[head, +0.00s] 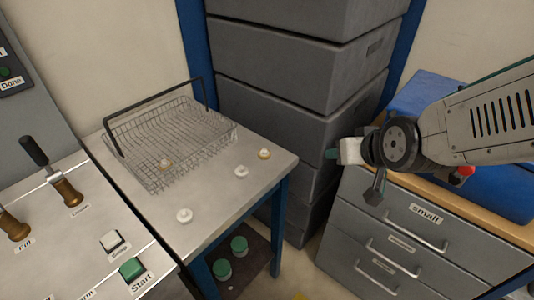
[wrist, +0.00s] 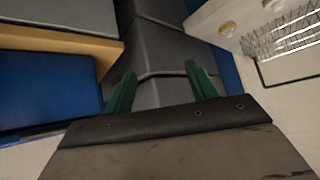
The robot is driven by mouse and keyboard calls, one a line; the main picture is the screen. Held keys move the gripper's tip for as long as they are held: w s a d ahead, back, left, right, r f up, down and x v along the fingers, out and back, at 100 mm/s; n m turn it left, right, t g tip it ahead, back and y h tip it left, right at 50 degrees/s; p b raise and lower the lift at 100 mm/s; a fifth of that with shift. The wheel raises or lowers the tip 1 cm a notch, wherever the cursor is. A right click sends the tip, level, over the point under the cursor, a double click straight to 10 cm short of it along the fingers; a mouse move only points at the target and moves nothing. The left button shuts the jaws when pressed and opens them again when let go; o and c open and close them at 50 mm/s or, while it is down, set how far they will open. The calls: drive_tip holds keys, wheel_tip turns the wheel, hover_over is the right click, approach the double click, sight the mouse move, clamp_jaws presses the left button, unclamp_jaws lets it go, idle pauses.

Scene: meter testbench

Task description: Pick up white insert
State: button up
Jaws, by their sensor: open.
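Small round white inserts rest on the metal side table. One white insert (head: 184,215) lies near the table's front edge. Another white insert (head: 242,171) lies to the right of the basket. A third, tan-topped insert (head: 264,154) is near the right edge. A tan and white piece (head: 166,164) shows at the basket. In the wrist view, a tan-topped insert (wrist: 228,29) is at upper right, and another piece is cut off by the top edge. My gripper (wrist: 161,88) is open, with nothing between its green fingers. In the head view it is right of the table, apart from the inserts.
A wire basket (head: 170,140) with a black handle stands on the side table (head: 215,222). Grey stacked boxes (head: 290,90) rise behind. A drawer cabinet (head: 400,240) and blue bin (head: 415,95) are at right. A control panel with levers and buttons is at left.

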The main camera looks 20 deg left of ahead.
drive_tip(key=a+f+n+t+y, duration=0.15)
drive_tip(key=a+f, duration=0.25)
drive_tip(key=a, duration=0.5)
drive_tip(key=t+y, duration=0.1)
drive_tip(key=y, duration=0.1)
approach(265, 155)
drive_tip(key=shift+n+t, duration=0.25)
drive_tip(key=shift+n, duration=0.2)
drive_tip(key=x, duration=0.8)
drive_tip(key=shift+s+f, duration=0.15)
drive_tip(key=shift+f, duration=0.05)
drive_tip(key=c, duration=1.1)
